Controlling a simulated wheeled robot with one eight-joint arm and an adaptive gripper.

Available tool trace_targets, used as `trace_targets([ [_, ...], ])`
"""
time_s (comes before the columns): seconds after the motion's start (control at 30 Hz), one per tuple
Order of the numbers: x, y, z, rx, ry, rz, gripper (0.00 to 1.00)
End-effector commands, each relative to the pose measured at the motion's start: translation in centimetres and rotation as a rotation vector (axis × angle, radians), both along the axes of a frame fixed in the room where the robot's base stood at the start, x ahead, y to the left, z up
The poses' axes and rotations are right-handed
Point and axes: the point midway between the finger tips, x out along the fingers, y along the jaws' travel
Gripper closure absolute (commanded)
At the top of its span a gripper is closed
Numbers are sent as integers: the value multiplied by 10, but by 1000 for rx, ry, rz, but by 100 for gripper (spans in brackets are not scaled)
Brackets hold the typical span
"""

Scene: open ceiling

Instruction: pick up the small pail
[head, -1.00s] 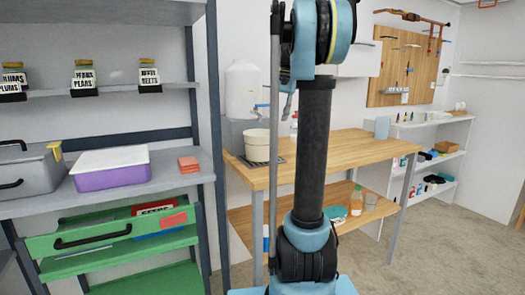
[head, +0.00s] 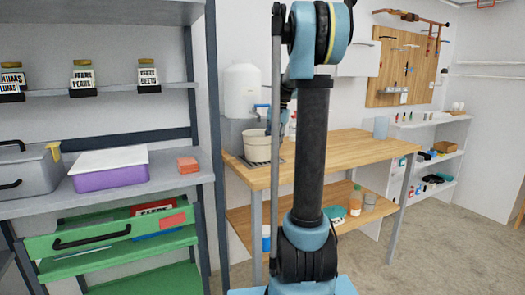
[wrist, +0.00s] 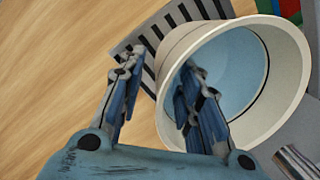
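The small pail (head: 255,148) is a cream-white bucket standing on a dark slatted drain grate at the left end of the wooden workbench. In the wrist view the pail (wrist: 180,45) fills the right half, its round mouth toward the camera and its inside bluish. My gripper (wrist: 160,66) is open. Its left finger is outside the pail, and its right finger overlaps the mouth, with the near wall between them. I cannot tell whether either finger touches the wall. In the head view my gripper (head: 274,131) is small at the pail's right side, partly hidden by my arm.
The wooden workbench (head: 350,146) has clear room to the right of the pail. A white water tank (head: 241,90) is mounted above and behind the pail. A shelf upright (head: 216,150) stands to the left. A bottle (head: 356,200) is on the lower bench shelf.

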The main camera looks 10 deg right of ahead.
Motion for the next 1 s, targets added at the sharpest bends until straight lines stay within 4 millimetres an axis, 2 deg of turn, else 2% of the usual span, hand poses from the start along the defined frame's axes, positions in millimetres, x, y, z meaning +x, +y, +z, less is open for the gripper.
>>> trace_targets([
  [0.3, 4, 8, -39, 0, 0, 2, 69],
  [0.63, 4, 9, -45, 0, 0, 1, 69],
  [0.67, 4, 9, -45, 0, 0, 1, 73],
  [0.77, 4, 9, -45, 0, 0, 1, 96],
  [0.8, 4, 9, -45, 0, 0, 1, 100],
  [1.0, 4, 9, -45, 0, 0, 1, 100],
])
